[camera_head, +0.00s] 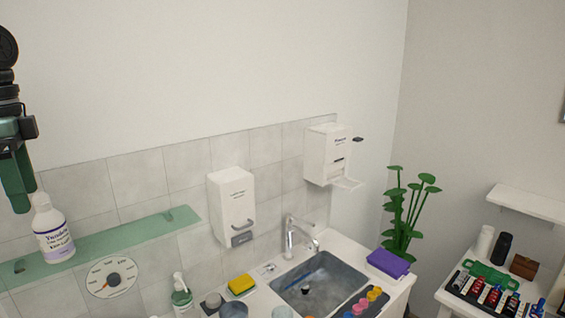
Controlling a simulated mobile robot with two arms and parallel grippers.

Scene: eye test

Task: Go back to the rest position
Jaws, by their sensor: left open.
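My left gripper (19,188) hangs at the far left edge of the head view, with its green fingers pointing down. It is open, and I see nothing held in it. Its fingertips are just above and to the left of a white bottle (52,232) with a purple label; I cannot tell if they touch. The bottle stands upright on a green glass shelf (130,237). My right gripper is not in view.
A sink (348,278) with a faucet (289,236) is in the counter. Two white dispensers (232,205) (322,153) hang on the tiled wall. A plant (411,214) and a side table with several bottles stand at the right. The upper wall is bare.

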